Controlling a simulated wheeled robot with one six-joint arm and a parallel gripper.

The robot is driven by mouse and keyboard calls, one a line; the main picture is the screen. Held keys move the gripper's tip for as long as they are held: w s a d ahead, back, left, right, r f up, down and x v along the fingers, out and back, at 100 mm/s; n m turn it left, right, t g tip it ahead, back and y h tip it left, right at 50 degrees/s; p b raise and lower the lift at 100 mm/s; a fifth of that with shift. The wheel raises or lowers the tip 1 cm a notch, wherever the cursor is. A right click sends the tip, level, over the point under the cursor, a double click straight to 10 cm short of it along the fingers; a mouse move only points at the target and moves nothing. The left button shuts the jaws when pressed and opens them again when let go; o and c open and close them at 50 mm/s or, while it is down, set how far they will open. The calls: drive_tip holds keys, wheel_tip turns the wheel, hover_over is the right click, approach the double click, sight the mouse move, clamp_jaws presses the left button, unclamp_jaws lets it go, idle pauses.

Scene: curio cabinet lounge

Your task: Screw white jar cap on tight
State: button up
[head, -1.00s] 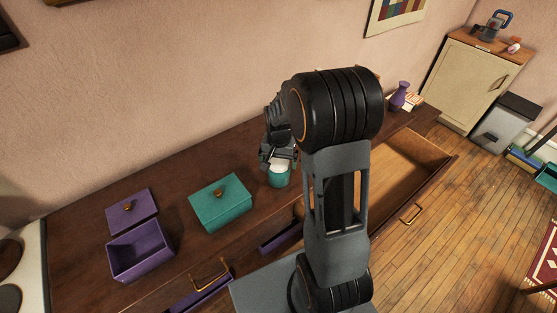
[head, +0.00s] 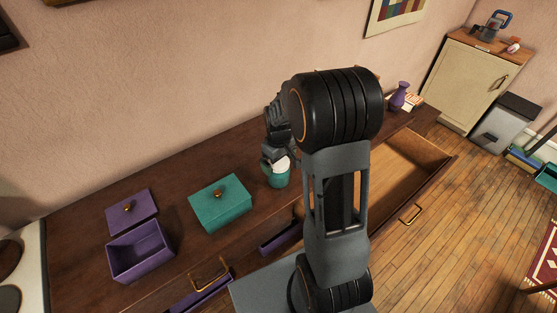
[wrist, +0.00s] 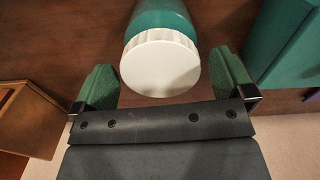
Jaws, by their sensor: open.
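A teal jar (head: 277,180) with a white cap (head: 281,165) on its top stands on the dark wooden cabinet top, right of the teal box. In the wrist view the white cap (wrist: 160,66) faces me, with the teal jar body (wrist: 158,15) behind it. My gripper (head: 279,160) is at the cap, and my arm hides part of this area in the head view. In the wrist view my gripper's green-padded fingers (wrist: 168,82) are apart on either side of the cap, with a gap on each side. Whether the cap is tight cannot be seen.
A teal lidded box (head: 221,205) stands left of the jar. An open purple box (head: 140,252) and its lid (head: 131,211) lie farther left. A purple vase (head: 399,97) stands at the right. An open drawer (head: 400,185) juts out in front.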

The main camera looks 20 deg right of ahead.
drive_tip(key=n, duration=0.6)
drive_tip(key=shift+n, duration=0.3)
drive_tip(key=n, duration=0.7)
drive_tip(key=shift+s, duration=0.1)
drive_tip(key=c, duration=1.4)
drive_tip(key=shift+m, duration=2.4)
